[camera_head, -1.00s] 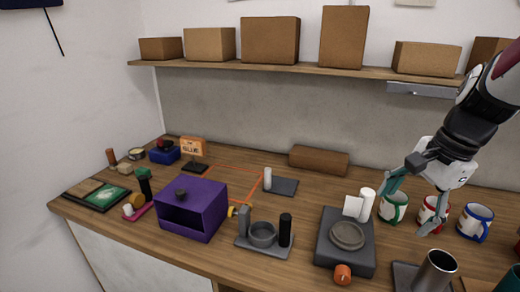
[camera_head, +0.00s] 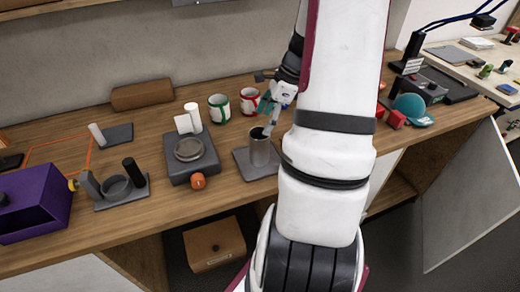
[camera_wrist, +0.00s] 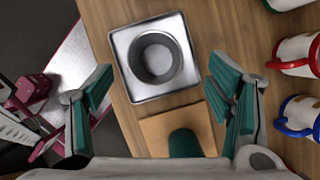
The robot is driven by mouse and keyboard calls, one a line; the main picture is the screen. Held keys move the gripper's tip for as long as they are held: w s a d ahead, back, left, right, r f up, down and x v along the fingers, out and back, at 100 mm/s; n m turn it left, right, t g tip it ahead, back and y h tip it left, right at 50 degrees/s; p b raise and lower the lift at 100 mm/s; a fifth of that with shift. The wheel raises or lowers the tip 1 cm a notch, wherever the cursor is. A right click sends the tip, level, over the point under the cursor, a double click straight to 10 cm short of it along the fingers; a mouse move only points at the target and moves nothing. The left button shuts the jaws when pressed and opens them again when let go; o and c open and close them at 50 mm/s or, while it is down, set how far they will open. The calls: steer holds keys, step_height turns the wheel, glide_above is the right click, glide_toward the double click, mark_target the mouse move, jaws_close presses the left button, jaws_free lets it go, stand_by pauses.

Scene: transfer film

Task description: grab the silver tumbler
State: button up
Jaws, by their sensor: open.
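The silver tumbler (camera_head: 260,150) stands upright on a square grey tray (camera_head: 241,161), left of my arm in the head view. In the wrist view the tumbler (camera_wrist: 156,58) shows from above as a round open rim, on its square metallic tray (camera_wrist: 125,45). My gripper (camera_wrist: 160,78) is open and empty, its teal-padded fingers spread to either side of the tumbler in that picture. In the head view my gripper (camera_head: 267,117) is at the tumbler's rim, with a finger partly in front of it. I cannot tell whether they touch.
A green mug (camera_head: 219,107) and a red mug (camera_head: 250,101) stand behind the tumbler. A blue mug (camera_wrist: 299,117) shows at the right in the wrist view. A cork board (camera_wrist: 155,132) with a green item lies beside the tray. A grey scale-like device (camera_head: 190,158) stands left.

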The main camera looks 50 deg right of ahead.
mark_target(260, 135)
steer(key=x, duration=0.3)
steer(key=p+x, duration=0.1)
steer(key=x, duration=0.1)
steer(key=shift+s+a+f, duration=0.1)
steer(key=shift+s+f, duration=0.1)
steer(key=shift+s, duration=0.15)
steer(key=shift+w+a+f, duration=0.15)
steer(key=shift+w+f, duration=0.1)
steer(key=shift+f, duration=0.25)
jaws_close()
steer(key=shift+r, duration=0.1)
